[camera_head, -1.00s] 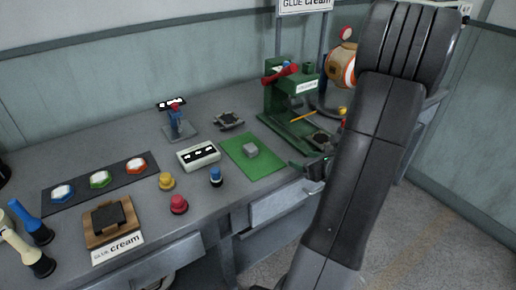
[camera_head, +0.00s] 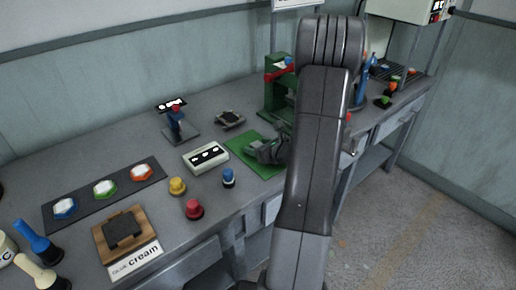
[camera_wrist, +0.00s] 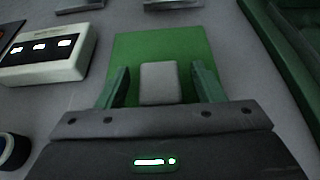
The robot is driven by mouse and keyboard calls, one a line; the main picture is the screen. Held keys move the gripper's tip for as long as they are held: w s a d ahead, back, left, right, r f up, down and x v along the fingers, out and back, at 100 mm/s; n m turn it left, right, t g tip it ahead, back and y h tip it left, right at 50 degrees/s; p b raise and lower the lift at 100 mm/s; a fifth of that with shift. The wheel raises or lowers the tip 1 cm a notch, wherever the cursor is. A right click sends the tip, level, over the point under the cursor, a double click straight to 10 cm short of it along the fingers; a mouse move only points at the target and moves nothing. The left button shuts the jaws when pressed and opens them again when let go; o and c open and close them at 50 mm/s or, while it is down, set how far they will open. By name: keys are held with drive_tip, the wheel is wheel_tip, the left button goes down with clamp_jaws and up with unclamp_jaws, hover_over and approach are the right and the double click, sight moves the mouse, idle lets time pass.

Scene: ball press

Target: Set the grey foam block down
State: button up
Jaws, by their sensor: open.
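The grey foam block (camera_wrist: 160,84) rests on the green mat (camera_wrist: 190,45) in the wrist view. My gripper (camera_wrist: 160,82) is open, with one green finger on each side of the block and a visible gap at each side. In the head view my gripper (camera_head: 268,150) is low over the green mat (camera_head: 240,142), and it hides the block there. My arm covers the right part of the mat.
A white box with black windows (camera_head: 206,158) stands just left of the mat, with a blue-topped knob (camera_head: 228,178) in front of it. The green press (camera_head: 279,90) stands behind and right, partly hidden by my arm. A small dark plate (camera_head: 230,119) lies behind the mat.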

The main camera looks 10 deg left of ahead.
drive_tip(key=c, duration=1.1)
drive_tip(key=shift+r, duration=0.1)
